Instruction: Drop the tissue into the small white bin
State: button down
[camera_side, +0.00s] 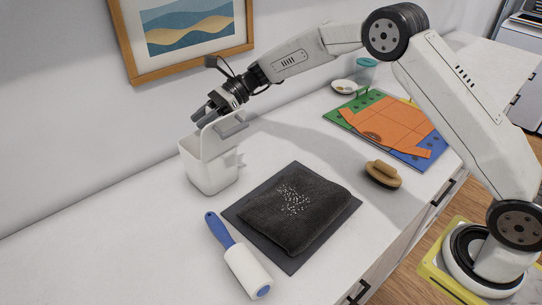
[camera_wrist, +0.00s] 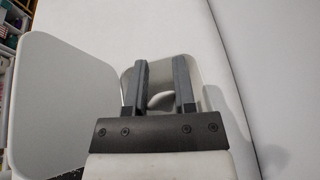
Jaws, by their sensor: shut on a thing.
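The small white bin (camera_side: 208,174) stands upright on the white counter, with a pale rounded panel raised at its top. My gripper (camera_side: 204,113) points down at the top of the bin, beside the raised panel; its exact height over the opening is hard to tell. In the wrist view, the two dark fingers of my gripper (camera_wrist: 163,85) are a little apart, with a small pale thing (camera_wrist: 160,100) between them, which looks like the tissue. The bin's rounded rim (camera_wrist: 197,66) shows behind the fingers. The tissue cannot be made out in the side view.
A lint roller (camera_side: 246,270) and a dark folded cloth with white specks (camera_side: 290,225) on a grey mat lie in front of the bin. A brush (camera_side: 382,174) and an orange garment (camera_side: 392,128) lie to the right. A framed picture (camera_side: 190,30) hangs behind.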

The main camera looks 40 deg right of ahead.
jog(key=shift+c, duration=1.8)
grip_release()
jog(key=v, duration=0.7)
jog(key=shift+d+r, duration=0.2)
jog(key=shift+d, duration=0.15)
